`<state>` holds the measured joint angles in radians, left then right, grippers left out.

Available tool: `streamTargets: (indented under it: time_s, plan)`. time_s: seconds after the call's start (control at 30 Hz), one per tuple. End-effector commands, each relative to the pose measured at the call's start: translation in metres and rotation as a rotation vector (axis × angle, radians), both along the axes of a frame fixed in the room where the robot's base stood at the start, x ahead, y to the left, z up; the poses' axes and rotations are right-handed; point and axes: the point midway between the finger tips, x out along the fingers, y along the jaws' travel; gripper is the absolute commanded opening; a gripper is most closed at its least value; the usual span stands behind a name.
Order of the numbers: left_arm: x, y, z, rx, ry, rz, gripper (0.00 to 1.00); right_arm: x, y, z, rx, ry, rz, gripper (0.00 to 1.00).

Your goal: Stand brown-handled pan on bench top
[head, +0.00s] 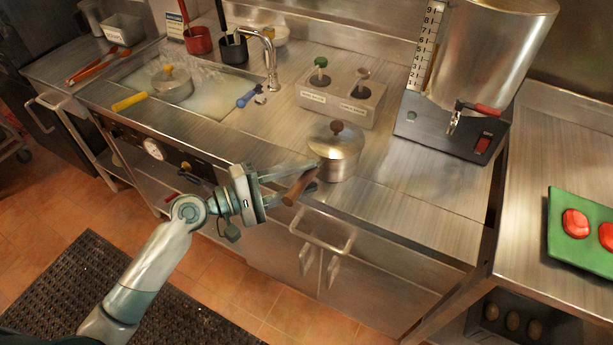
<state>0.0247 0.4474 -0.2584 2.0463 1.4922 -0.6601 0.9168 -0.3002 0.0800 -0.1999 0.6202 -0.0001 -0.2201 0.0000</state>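The brown-handled pan (340,158) is a shiny metal pan with a lid and a brown knob. It stands upright on the steel bench top (405,200), near the front edge. Its brown handle (296,190) points toward the front left, out over the edge. My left gripper (312,175) is at the handle, coming from the left. Its two fingers are apart, and the handle crosses in front of the lower finger. I see no clear grip on it. My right gripper is not in view.
Two knobbed dispensers (341,98) stand behind the pan, and a large metal urn (490,50) stands at the back right. A sink (205,105) with a yellow-handled pan (172,85) is at the left. The bench right of the pan is clear. A green board (585,252) lies far right.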

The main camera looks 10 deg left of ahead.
Motion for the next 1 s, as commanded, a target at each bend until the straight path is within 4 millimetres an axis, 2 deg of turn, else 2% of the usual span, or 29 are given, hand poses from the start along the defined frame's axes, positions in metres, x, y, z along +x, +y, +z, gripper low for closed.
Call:
streamTargets:
  time_s: [0.6, 0.77, 1.0]
  plan:
    - [-0.052, 0.08, 0.0, 0.001, 0.0, 0.0, 0.38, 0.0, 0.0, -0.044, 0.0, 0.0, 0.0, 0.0]
    - [-0.058, 0.089, 0.003, 0.001, -0.002, -0.001, 0.38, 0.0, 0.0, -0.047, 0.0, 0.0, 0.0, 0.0]
    - [-0.06, 0.091, 0.005, 0.001, -0.002, -0.002, 0.38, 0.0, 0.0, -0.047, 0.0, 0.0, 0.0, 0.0]
